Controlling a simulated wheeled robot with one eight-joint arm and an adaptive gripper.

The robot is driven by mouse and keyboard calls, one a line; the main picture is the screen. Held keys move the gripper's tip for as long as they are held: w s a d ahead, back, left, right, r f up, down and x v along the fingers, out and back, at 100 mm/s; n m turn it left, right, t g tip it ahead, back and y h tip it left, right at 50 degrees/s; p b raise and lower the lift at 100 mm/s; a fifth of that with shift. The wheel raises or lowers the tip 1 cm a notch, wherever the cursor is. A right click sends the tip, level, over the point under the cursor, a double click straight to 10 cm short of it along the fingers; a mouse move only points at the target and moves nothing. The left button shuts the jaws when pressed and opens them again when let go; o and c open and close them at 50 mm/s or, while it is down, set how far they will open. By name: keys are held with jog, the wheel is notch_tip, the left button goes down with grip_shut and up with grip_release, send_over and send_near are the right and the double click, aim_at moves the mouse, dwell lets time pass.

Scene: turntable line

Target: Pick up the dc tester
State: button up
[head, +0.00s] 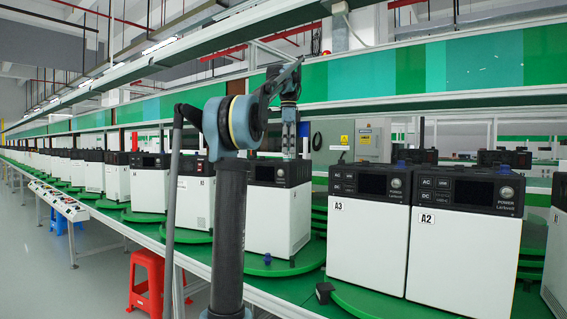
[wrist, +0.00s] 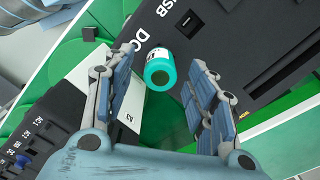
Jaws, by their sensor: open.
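A teal cylinder with a white label and a dark round end, which I take to be the dc tester (wrist: 159,70), shows in the wrist view beside the "DC" lettering on a black unit top. My gripper (wrist: 166,82) is open, with one finger on each side of the cylinder and a visible gap to each. In the head view my gripper (head: 290,148) points down over the black top of a white power unit (head: 278,215). I cannot make out the teal cylinder there. Whether it stands on the unit or is plugged into it is unclear.
White units with black tops line the green turntables, including A3 (head: 367,238) and A2 (head: 462,250) at right. A red stool (head: 146,280) stands at lower left. A small blue knob (head: 267,259) sits on the turntable's front. A green-panelled shelf runs above the line.

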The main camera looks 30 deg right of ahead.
jog(key=shift+f, duration=1.35)
grip_shut()
jog(key=shift+r, duration=0.1)
jog(key=shift+r, duration=4.95)
